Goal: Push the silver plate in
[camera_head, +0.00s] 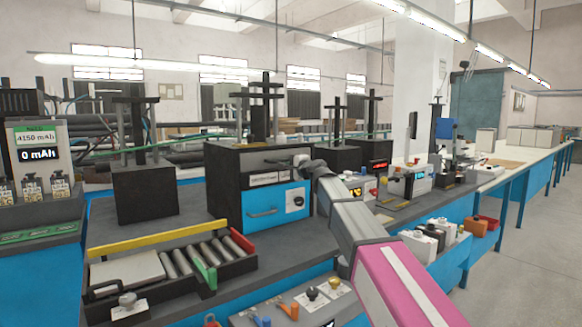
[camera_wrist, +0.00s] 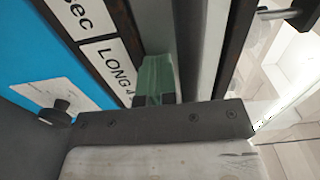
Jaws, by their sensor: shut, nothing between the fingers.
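My gripper (camera_head: 303,162) is at the upper right of the black machine's front (camera_head: 228,180), above its blue panel (camera_head: 261,207). In the wrist view its shut fingers (camera_wrist: 154,76) show green, with nothing between them, beside a label strip (camera_wrist: 115,62) reading "LONG". A pale silvery band (camera_wrist: 208,55) runs just right of the fingers; I cannot tell whether it is the silver plate or whether they touch it. In the head view, a flat light grey plate (camera_head: 127,269) lies in the tray at the lower left, well away from my gripper.
The tray (camera_head: 236,268) also holds several grey rollers (camera_head: 190,258), with yellow, green and red strips. The blue panel has a handle (camera_head: 262,213) and a white card with a knob (camera_head: 295,201). Knobs and levers (camera_head: 312,294) stand in front. Instruments (camera_head: 409,180) fill the right bench.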

